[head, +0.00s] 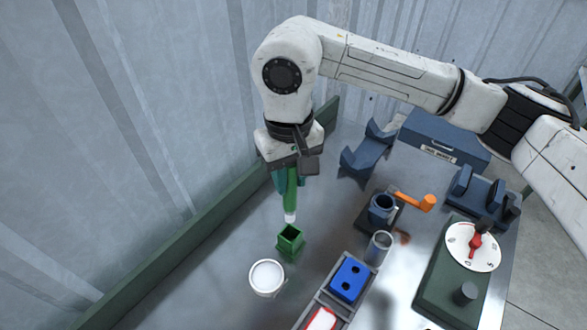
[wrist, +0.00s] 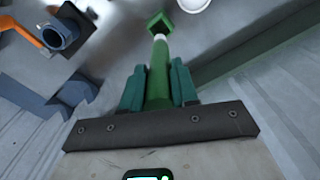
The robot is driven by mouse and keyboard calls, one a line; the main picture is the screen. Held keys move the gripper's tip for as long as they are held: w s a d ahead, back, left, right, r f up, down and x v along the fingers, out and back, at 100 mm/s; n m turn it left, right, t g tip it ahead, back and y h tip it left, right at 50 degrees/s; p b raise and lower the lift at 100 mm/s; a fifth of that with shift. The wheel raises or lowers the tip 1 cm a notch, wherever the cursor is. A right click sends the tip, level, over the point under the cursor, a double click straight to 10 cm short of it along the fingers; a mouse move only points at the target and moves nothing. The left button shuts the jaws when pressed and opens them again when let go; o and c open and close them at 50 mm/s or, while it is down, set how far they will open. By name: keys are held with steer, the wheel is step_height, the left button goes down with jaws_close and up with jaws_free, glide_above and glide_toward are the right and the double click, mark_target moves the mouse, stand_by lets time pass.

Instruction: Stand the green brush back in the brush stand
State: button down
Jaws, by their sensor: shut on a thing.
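The green brush (head: 290,190) is held upright in my gripper (head: 288,182), with its pale tip pointing down. In the wrist view the brush (wrist: 158,75) sits between the two teal fingers of my gripper (wrist: 158,88), which are shut on it. The green square brush stand (head: 290,243) is on the table just below the brush tip, with its dark opening facing up. It also shows in the wrist view (wrist: 161,24) beyond the tip. The tip appears above the stand and apart from it in the head view.
A white cup (head: 267,278) stands close in front of the brush stand. A grey tray with a blue block (head: 348,279), a metal cup (head: 379,247) and a blue holder (head: 382,208) with an orange handle (head: 414,201) lie to the right. A green ledge (head: 185,240) borders the wall at left.

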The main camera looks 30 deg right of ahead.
mark_target(290, 213)
steer(key=shift+f+b, duration=0.15)
steer(key=shift+b, duration=0.55)
step_height(290, 213, down, 4)
steer(key=b, duration=0.4)
steer(key=shift+f+b, duration=0.6)
steer(key=shift+b, duration=0.45)
steer(key=shift+f+b, duration=2.75)
steer(key=shift+f, duration=0.2)
steer(key=c, duration=0.8)
jaws_free()
steer(key=shift+r, duration=0.1)
step_height(290, 213, up, 10)
steer(key=shift+r, duration=0.35)
